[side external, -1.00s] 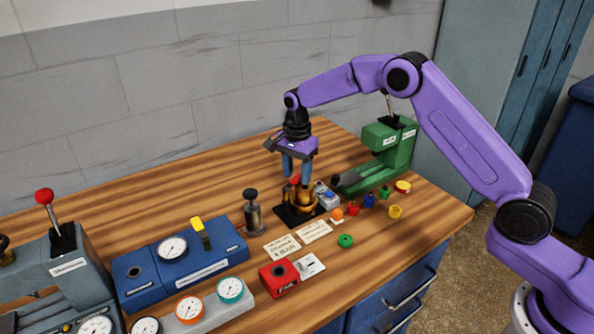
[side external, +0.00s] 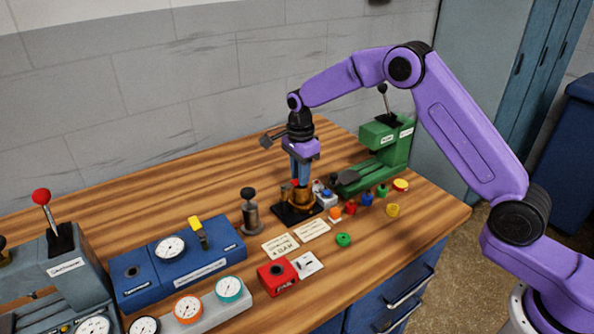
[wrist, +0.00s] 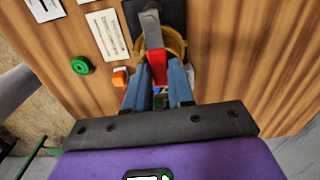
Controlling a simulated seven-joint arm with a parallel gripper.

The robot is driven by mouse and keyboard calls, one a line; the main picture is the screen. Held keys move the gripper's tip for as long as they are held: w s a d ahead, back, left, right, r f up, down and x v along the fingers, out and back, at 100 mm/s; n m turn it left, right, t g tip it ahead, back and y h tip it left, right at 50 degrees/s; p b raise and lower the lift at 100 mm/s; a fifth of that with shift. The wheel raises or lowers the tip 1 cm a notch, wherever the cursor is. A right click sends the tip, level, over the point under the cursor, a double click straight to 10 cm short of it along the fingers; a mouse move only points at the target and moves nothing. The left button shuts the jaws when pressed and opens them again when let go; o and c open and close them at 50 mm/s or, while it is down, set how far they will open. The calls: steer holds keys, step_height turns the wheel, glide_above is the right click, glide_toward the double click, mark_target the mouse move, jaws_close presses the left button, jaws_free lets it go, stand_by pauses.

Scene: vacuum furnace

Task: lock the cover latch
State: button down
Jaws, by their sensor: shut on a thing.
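The cover latch (wrist: 157,66) is a grey metal bar with a red grip. In the wrist view the bar lies across the brass ring of the vacuum furnace (wrist: 173,45), and the red grip points toward my gripper. The brass furnace body (side external: 303,204) stands on a black base plate on the bench. My gripper (side external: 300,183) points down over it. Its blue fingers, which also show in the wrist view (wrist: 159,82), are shut on the red grip, one on each side. The fingers hide part of the grip and ring, so I cannot tell whether the latch is seated.
A green press (side external: 380,150) stands close at the right, behind small coloured caps. A dark metal cylinder (side external: 251,212) stands left of the furnace. Label cards (side external: 281,247), a red box (side external: 278,276) and a green ring (side external: 343,240) lie in front. The wood behind is clear.

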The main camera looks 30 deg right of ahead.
steer(key=shift+s, duration=0.1)
stand_by(0.3)
steer(key=c, duration=1)
jaws_free()
steer(key=shift+o, duration=0.2)
steer(key=shift+r, duration=0.15)
step_height(320, 180, up, 17)
steer(key=shift+r, duration=0.15)
